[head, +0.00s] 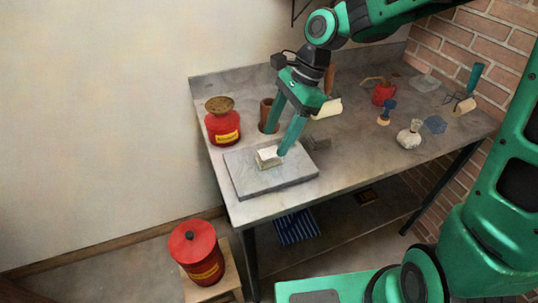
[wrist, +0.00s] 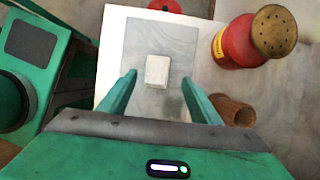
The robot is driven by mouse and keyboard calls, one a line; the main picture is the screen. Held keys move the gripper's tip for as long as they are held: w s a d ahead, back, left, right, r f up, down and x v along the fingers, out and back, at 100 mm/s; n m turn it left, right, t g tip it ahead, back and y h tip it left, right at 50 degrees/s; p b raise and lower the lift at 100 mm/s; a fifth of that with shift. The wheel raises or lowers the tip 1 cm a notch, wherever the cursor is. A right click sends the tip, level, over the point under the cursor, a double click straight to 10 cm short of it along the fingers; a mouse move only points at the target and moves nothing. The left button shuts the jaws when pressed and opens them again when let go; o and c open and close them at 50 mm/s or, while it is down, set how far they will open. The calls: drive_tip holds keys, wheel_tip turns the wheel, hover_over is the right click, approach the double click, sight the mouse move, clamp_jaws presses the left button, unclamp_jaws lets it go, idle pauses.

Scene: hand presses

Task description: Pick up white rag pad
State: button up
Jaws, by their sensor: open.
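The white rag pad (head: 268,154) is a small pale block lying on a grey stone slab (head: 245,182) at the table's near left corner. In the wrist view the pad (wrist: 157,71) lies on the slab (wrist: 145,38), ahead of my fingertips and roughly centred between them. My gripper (head: 274,141) is open and empty, with its green fingers pointing down close to the pad. In the head view one fingertip appears just right of the pad. I cannot tell whether it touches. Both fingers (wrist: 155,80) show apart in the wrist view.
Another red can (head: 196,254) sits below the table.

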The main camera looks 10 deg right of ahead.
sight(272, 150)
drive_tip(key=x, duration=0.5)
drive_tip(key=shift+s+d+f, duration=0.1)
drive_tip(key=shift+d, duration=0.05)
drive_tip(key=c, duration=1.2)
